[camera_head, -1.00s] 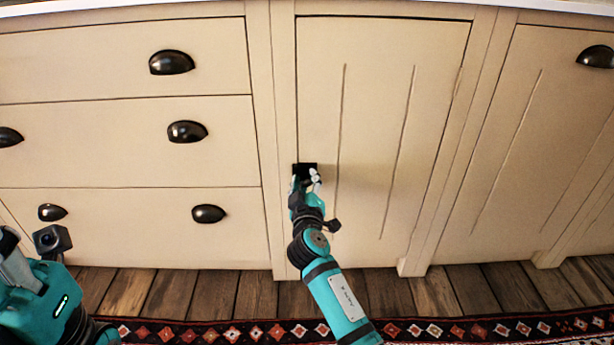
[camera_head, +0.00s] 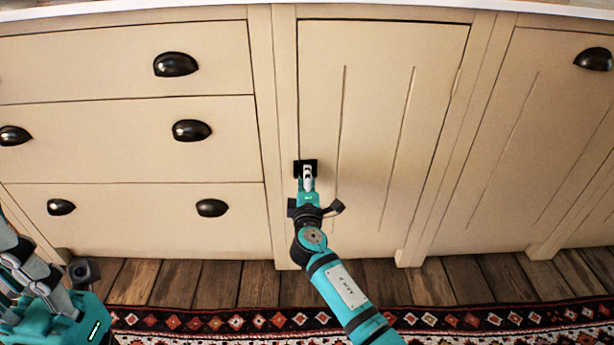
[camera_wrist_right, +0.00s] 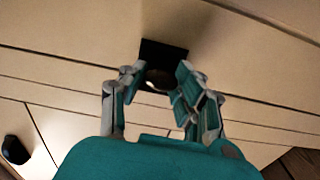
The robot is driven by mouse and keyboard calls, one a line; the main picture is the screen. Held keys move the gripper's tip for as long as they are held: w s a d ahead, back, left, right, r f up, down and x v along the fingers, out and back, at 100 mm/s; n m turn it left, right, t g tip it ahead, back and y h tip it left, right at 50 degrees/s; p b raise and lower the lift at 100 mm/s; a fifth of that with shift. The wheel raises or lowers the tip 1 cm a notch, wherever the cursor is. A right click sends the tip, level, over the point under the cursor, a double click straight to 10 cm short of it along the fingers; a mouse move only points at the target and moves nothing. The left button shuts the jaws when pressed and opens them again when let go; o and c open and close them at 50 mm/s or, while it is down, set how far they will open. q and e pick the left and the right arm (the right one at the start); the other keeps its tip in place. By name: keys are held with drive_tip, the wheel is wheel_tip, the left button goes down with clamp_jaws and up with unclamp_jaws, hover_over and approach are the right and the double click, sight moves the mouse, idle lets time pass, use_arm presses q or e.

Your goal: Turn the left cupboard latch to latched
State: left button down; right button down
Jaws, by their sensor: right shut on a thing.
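The left cupboard latch is a small black square plate (camera_head: 299,167) on the left edge of the closed cupboard door. My right gripper (camera_head: 308,176) reaches up to it from below, its fingers shut on the latch's knob. In the right wrist view, the dark plate (camera_wrist_right: 163,50) lies just beyond the fingertips, and the rounded knob (camera_wrist_right: 158,80) sits between them. The fingers partly cover the knob, so its turn angle cannot be told. My left gripper (camera_head: 18,255) is at the lower left, away from the latch; its fingertips are not clear.
Drawers with dark cup handles (camera_head: 191,130) are on the left, all closed. Another cupboard door with a cup handle (camera_head: 594,58) is on the right. A patterned rug (camera_head: 240,321) lies on the wooden floor below. The area around the latch is otherwise clear.

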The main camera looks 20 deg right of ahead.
drive_tip(key=shift+n, duration=0.4)
drive_tip(key=c, duration=0.9)
unclamp_jaws()
drive_tip(key=v, duration=1.2)
